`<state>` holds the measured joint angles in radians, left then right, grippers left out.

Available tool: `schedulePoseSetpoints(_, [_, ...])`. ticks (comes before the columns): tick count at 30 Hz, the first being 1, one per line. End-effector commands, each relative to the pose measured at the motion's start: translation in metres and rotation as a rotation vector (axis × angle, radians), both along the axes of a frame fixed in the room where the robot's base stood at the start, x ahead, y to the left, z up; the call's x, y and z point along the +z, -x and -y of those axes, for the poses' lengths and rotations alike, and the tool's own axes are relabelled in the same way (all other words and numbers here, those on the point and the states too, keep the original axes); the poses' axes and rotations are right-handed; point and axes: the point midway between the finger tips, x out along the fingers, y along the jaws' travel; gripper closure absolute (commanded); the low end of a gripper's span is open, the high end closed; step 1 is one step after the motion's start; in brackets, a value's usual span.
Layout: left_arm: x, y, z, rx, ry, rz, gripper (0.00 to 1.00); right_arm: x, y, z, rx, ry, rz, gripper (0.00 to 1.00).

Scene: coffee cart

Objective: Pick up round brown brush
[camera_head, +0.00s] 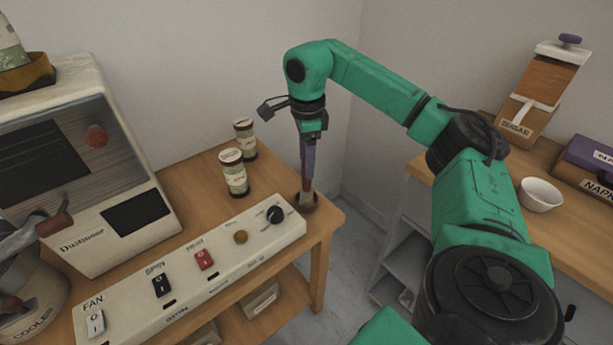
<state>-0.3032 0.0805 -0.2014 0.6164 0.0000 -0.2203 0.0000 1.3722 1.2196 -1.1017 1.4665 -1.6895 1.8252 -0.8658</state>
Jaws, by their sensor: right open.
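The round brown brush (307,203) stands at the right corner of the wooden cart top, beside the end of the control panel. The jaws are open and seen nearly edge-on. I cannot tell whether the fingers touch the brush or stand around it. My left gripper is not in view.
A white control panel (190,262) with switches and a knob lies just left of the brush. Two labelled jars (234,172) stand behind it. A second counter at right holds a white bowl (540,194) and a sugar dispenser (525,116).

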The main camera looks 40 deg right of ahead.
Motion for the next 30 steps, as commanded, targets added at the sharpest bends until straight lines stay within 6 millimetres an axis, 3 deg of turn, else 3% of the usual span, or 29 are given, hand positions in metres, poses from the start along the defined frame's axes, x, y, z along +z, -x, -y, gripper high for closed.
schedulePoseSetpoints(6, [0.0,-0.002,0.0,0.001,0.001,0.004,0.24,-0.04,0.003,0.001,0.0,-0.001,-0.003,0.33])
schedulePoseSetpoints(14, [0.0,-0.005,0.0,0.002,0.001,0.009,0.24,-0.047,0.002,0.001,0.0,-0.001,0.0,0.33])
schedulePoseSetpoints(19, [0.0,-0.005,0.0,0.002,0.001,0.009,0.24,-0.046,0.002,0.001,0.0,-0.002,0.001,0.98])
schedulePoseSetpoints(30, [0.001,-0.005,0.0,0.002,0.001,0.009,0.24,-0.043,0.002,0.001,0.0,-0.002,0.002,1.0])
